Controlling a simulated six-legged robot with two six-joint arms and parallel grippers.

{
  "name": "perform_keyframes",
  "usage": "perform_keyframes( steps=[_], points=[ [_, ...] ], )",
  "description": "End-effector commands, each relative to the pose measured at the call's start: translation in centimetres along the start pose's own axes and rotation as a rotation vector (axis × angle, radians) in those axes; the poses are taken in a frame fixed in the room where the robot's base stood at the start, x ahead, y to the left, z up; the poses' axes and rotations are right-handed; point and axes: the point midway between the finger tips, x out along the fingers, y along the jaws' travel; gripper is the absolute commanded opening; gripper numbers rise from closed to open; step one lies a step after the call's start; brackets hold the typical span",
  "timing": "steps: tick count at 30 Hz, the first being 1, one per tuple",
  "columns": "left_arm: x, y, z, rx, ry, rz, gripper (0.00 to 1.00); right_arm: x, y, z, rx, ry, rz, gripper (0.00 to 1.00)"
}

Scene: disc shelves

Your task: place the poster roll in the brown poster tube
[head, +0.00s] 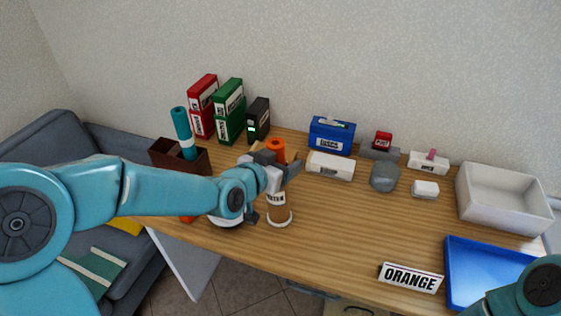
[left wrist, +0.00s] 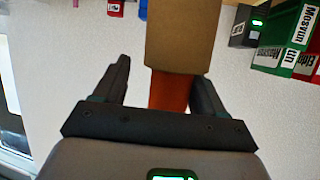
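An orange roll (head: 276,145) stands upright with its open end up. Below it is a brown tube (head: 279,214) with a white label and a pale base on the desk. The roll appears to stand in the tube; my gripper hides their join in the head view. In the left wrist view the orange roll (left wrist: 172,92) meets the wider tan tube (left wrist: 180,38). My left gripper (head: 290,168) is open around the roll, with a clear gap at one finger (left wrist: 160,85). My right gripper is out of view.
A teal roll (head: 182,126) stands in a dark brown box (head: 163,153) at left. Red binders (head: 202,95), green binders (head: 229,100) and a blue box (head: 332,134) line the back. A blue tray (head: 462,262) and ORANGE sign (head: 410,277) are at right. The desk's middle front is clear.

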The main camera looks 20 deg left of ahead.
Motion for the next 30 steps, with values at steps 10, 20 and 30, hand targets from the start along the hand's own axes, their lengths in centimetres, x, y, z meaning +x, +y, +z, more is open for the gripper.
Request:
perform_keyframes(
  steps=[10,20,30],
  points=[
    [-0.3,0.2,0.6,-0.016,-0.041,0.007,0.71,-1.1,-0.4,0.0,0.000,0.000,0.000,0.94],
    [-7.1,0.1,0.0,-0.011,-0.024,0.004,0.71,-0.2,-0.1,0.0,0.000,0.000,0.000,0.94],
    [-11.9,0.1,-0.3,-0.008,-0.022,0.005,0.71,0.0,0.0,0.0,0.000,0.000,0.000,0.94]
  ],
)
